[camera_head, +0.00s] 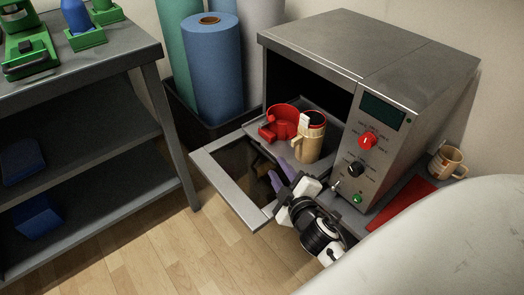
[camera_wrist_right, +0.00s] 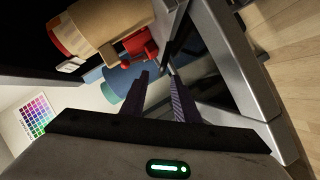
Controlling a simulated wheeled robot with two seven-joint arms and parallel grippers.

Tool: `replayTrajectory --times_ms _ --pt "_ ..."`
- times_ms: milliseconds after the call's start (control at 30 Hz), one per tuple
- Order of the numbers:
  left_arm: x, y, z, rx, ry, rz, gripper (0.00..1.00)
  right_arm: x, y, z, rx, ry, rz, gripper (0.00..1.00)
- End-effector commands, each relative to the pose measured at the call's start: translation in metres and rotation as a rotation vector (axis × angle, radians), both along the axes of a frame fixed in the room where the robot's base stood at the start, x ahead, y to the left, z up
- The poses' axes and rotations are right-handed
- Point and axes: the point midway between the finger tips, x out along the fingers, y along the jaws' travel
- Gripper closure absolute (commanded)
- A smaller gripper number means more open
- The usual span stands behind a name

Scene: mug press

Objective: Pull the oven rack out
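The grey oven (camera_head: 375,60) stands with its door (camera_head: 225,180) folded down. The oven rack (camera_head: 332,137) shows as a grey shelf in the opening, bearing a red holder (camera_head: 280,122) and a beige mug (camera_head: 307,143) with a red rim. My right gripper (camera_head: 278,172) is above the open door, just in front of the rack and below the mug. In the right wrist view its two fingers (camera_wrist_right: 158,90) are apart, with nothing visible between them. Whether a fingertip touches the rack edge I cannot tell. The left gripper is not in view.
A shelf unit (camera_head: 90,60) with green fixtures stands at left. Blue and green rolls (camera_head: 212,70) stand in a dark bin behind the door. Another mug (camera_head: 446,161) and a red mat (camera_head: 402,215) are right of the oven. The wooden floor (camera_head: 170,250) is clear.

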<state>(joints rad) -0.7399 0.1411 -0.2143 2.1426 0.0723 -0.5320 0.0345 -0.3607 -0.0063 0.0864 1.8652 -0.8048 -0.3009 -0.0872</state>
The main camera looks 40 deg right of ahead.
Motion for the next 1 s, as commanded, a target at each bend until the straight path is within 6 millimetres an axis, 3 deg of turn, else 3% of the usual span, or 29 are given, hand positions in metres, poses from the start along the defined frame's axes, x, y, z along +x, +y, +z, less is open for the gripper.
replayTrajectory --times_ms 267,700,1000 --pt "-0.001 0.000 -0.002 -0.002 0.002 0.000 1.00 0.023 0.006 -0.003 -0.070 -0.034 0.075 0.72" --pt "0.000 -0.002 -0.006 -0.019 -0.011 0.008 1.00 0.093 -0.013 -0.021 -0.068 -0.033 0.072 0.72" --pt "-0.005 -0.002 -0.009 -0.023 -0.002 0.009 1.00 0.107 -0.016 -0.023 -0.065 -0.031 0.071 0.72"
